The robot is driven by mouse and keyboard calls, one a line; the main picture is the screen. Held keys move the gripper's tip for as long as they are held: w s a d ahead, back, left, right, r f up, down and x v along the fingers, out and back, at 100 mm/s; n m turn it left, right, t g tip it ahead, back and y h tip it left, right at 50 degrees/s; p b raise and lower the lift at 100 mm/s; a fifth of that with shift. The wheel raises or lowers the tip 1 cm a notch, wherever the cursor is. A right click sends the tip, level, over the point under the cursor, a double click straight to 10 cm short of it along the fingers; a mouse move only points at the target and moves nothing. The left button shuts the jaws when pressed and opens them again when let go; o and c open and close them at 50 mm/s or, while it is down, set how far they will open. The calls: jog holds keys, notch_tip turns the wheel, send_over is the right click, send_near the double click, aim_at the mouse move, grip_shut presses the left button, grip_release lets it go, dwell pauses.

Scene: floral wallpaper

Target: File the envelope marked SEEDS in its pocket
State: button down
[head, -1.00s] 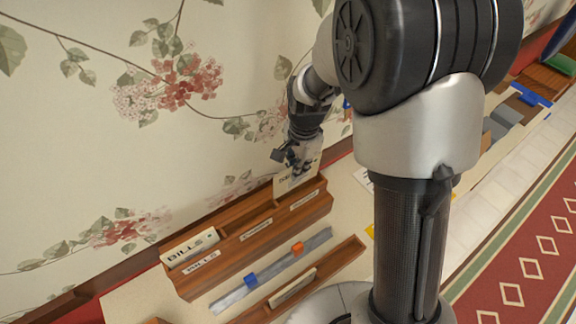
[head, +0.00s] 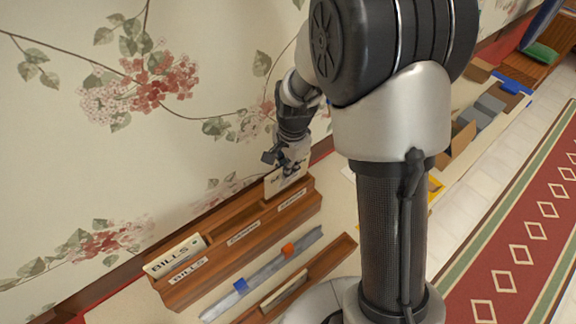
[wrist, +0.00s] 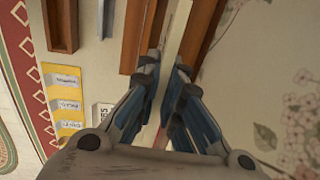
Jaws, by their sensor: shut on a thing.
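A cream envelope (head: 275,185) is held upright in my gripper (head: 290,168) at the right-hand pocket of the wooden rack (head: 208,286). Its lower part is hidden behind the pocket's front, and my fingers cover most of its print, so I cannot read its marking. In the wrist view the envelope (wrist: 179,32) shows edge-on, between the two fingers of my gripper (wrist: 165,72), with wooden walls on both sides. The rack's left pocket holds an envelope marked BILLS (head: 172,257), above a matching label. The middle and right labels are too small to read surely.
A grey rail with a blue clip (head: 240,286) and an orange clip (head: 288,249) lies in front of the rack. A low wooden tray (head: 335,252) with a pale card stands nearer. The floral wall is close behind. Boxes stand farther right.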

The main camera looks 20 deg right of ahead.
jog(key=shift+f, duration=0.2)
jog(key=shift+f+b, duration=1.85)
jog(key=shift+f, duration=0.6)
jog(key=c, duration=1.7)
grip_release()
jog(key=r, duration=0.8)
jog(key=s+r, duration=0.1)
jog(key=r, duration=0.3)
jog(key=shift+d, duration=0.25)
